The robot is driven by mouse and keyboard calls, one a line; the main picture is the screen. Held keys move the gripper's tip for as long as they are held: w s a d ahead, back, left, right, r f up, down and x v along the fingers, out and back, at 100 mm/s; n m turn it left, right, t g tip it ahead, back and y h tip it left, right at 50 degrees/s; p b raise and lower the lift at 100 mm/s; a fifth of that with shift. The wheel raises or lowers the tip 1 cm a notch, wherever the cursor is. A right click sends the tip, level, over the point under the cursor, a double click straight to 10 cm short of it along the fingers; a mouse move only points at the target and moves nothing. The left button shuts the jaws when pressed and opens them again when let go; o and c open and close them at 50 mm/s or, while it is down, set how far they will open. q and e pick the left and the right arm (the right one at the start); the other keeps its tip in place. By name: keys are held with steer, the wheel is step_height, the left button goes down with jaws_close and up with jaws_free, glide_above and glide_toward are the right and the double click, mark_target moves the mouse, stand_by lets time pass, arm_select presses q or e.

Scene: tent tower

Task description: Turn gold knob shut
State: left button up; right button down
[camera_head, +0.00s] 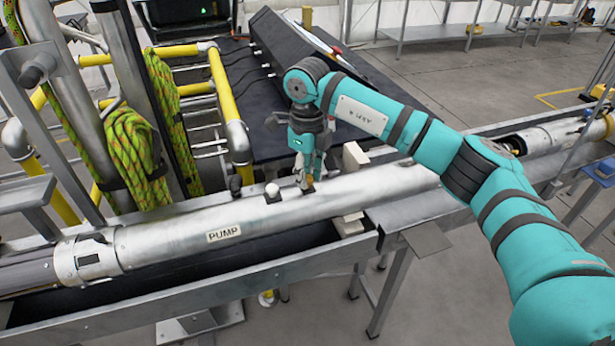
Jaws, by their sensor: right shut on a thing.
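The silver pump tube (180,232), labelled PUMP, lies across the metal trough. My right gripper (304,186) points down onto the top of the tube, right of the label. It is shut on a small gold-coloured part, seemingly the gold knob (309,187), which is mostly hidden by the fingers. How far the knob is turned cannot be told. My left gripper is not in view.
The metal trough (200,312) runs under the tube. Yellow railings (226,95) and green rope coils (130,145) stand at the left behind the tube. A dark table (270,130) lies behind the gripper. A white block (354,158) is close to the gripper's right.

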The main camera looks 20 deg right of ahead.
mark_target(308, 177)
steer(key=shift+r+m, duration=0.15)
steer(key=shift+m, duration=0.35)
steer(key=shift+w, duration=0.1)
steer(key=c, duration=1.1)
jaws_free()
step_height(308, 177, up, 12)
steer(key=shift+f, duration=0.1)
